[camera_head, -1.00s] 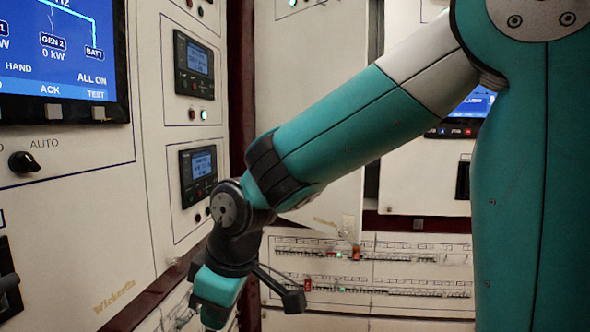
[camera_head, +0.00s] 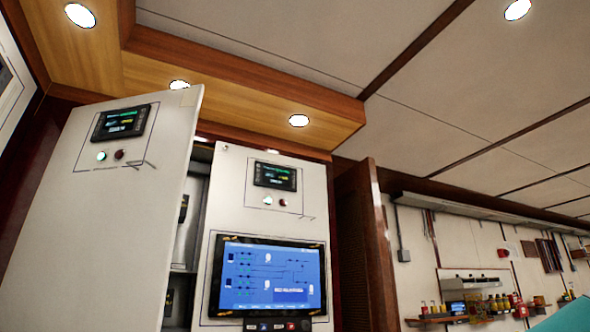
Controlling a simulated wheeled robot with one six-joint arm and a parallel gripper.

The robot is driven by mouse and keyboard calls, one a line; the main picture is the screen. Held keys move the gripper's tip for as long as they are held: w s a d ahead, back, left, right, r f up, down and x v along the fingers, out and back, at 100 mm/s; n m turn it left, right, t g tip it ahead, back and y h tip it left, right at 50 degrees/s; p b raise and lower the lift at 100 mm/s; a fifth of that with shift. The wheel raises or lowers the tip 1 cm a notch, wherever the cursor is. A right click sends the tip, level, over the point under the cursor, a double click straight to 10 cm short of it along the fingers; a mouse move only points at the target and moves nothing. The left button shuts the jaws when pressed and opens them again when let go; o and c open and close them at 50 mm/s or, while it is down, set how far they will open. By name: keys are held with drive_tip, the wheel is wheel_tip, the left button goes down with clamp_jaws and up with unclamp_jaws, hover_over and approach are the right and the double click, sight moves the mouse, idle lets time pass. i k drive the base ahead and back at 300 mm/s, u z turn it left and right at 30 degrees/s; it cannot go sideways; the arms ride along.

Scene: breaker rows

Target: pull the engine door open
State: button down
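No label marks the engine door, so I cannot tell which door it is. A tall white cabinet door (camera_head: 105,210) at the left stands ajar, with a small display and two lamps on it. A dark gap with shelves shows behind its right edge. A dark reddish-brown wooden door or panel edge (camera_head: 362,250) stands upright right of the white cabinets; whether it is a door is unclear. My gripper is out of view. Only a teal part of my own body shows at the lower right corner.
A white panel (camera_head: 231,220) beside the ajar door carries a large blue screen (camera_head: 267,277) and a small display (camera_head: 275,176). A wooden soffit (camera_head: 230,85) runs overhead. Further back at right, a shelf (camera_head: 485,316) holds several bottles against a pale wall.

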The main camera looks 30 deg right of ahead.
sight(93, 250)
drive_tip(key=z, duration=1.35)
drive_tip(key=i, duration=2.3)
drive_tip(key=u, duration=2.4)
